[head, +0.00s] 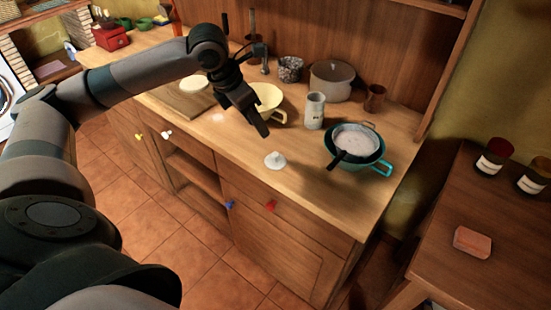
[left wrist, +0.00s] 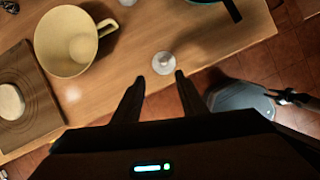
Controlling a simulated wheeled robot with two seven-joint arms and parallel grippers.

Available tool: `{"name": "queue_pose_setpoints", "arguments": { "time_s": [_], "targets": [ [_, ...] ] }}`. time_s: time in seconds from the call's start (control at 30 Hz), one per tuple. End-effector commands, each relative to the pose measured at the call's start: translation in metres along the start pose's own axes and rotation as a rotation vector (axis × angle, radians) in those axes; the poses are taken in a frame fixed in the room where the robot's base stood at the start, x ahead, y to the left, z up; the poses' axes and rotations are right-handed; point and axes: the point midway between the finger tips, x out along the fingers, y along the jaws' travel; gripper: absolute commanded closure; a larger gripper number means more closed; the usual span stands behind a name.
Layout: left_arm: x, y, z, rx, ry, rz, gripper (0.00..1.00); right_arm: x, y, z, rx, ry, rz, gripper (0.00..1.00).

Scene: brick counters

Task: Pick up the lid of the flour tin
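A small white lid with a knob (head: 275,160) lies on the wooden counter near its front edge. It also shows in the left wrist view (left wrist: 164,62), just beyond and between my fingertips. A pale cylindrical tin (head: 315,110) stands upright behind it, in front of a grey pot; I cannot read any label. My left gripper (head: 260,125) is above the counter, up and left of the lid in the head view. In the left wrist view its two fingers (left wrist: 159,80) are apart with nothing between them.
A cream bowl with a handle (head: 267,100) stands behind the left gripper. A teal pan (head: 372,165) holding a pale bowl with a dark-handled utensil is to the right. A wooden board (head: 185,103) lies left. The counter around the lid is clear.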

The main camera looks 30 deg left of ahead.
Motion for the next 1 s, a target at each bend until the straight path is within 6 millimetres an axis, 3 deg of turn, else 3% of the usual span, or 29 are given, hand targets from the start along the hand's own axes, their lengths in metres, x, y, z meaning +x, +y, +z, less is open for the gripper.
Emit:
{"name": "queue_pose_setpoints", "arguments": {
  "time_s": [0.3, 0.5, 1.0],
  "targets": [
    [0.057, -0.002, 0.000, 0.000, 0.003, -0.003, 0.62, -0.015, 0.005, 0.002, -0.001, -0.003, 0.005, 0.69],
    [0.081, -0.002, 0.000, 0.000, 0.001, -0.002, 0.62, -0.019, 0.008, 0.002, -0.002, -0.002, 0.008, 0.69],
    [0.087, -0.002, -0.001, 0.000, 0.001, 0.000, 0.62, -0.021, 0.008, 0.000, -0.002, 0.000, 0.008, 0.69]
  ]
}}
